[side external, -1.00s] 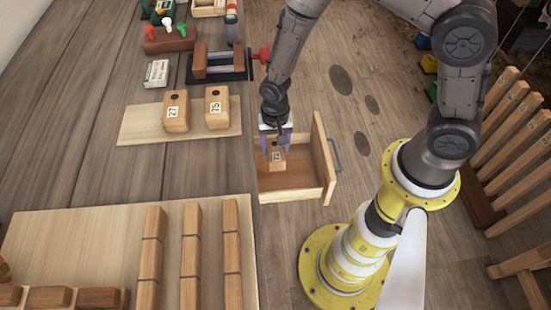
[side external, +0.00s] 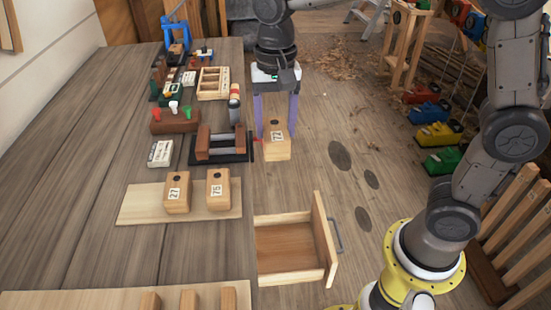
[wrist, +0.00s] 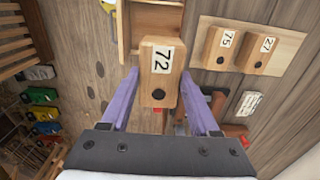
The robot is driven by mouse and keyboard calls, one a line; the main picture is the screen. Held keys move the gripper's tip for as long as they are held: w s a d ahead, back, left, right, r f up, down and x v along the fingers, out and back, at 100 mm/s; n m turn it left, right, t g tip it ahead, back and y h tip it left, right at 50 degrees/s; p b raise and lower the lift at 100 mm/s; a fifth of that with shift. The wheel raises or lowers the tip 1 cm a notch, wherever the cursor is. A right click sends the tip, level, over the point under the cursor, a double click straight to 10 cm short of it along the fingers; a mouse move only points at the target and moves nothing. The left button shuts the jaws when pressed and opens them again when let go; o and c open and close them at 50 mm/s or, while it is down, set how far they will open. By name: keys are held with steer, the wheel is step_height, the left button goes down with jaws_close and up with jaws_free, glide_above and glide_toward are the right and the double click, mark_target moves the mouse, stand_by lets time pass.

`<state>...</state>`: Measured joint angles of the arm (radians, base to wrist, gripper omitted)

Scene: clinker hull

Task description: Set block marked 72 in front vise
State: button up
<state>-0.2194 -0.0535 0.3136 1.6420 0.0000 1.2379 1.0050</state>
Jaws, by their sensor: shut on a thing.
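The block marked 72 (side external: 277,152) is a light wooden block with a dark spot and a white label. My gripper (side external: 276,136), with purple fingers, is shut on it and holds it upright in the air, right of the bench edge. In the wrist view the block (wrist: 160,72) sits between both fingers, its label readable. The front vise (side external: 222,146), with brown wooden jaws on a dark base, stands on the bench just left of the block. Its jaws look apart with a gap between them. In the wrist view my finger partly hides the vise.
Blocks marked 27 (side external: 177,192) and 75 (side external: 218,188) stand on a pale board (side external: 143,204) in front of the vise. The drawer (side external: 291,252) is open and empty. A white labelled box (side external: 160,153) and a screwdriver rack (side external: 174,121) stand left of and behind the vise.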

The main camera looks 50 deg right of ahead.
steer(key=shift+w+r, duration=0.15)
steer(key=shift+r, duration=0.4)
steer(key=shift+w+r, duration=0.15)
steer(key=shift+r, duration=0.35)
steer(key=w+d, duration=0.3)
steer(key=w, duration=1.7)
steer(key=shift+s+a+f, duration=0.1)
steer(key=shift+f, duration=2.9)
steer(key=shift+s+a+f, duration=0.1)
steer(key=shift+f, duration=2.85)
steer(key=shift+f, duration=0.3)
steer(key=o, duration=1.5)
steer(key=shift+c, duration=0.2)
step_height(320, 180, up, 8)
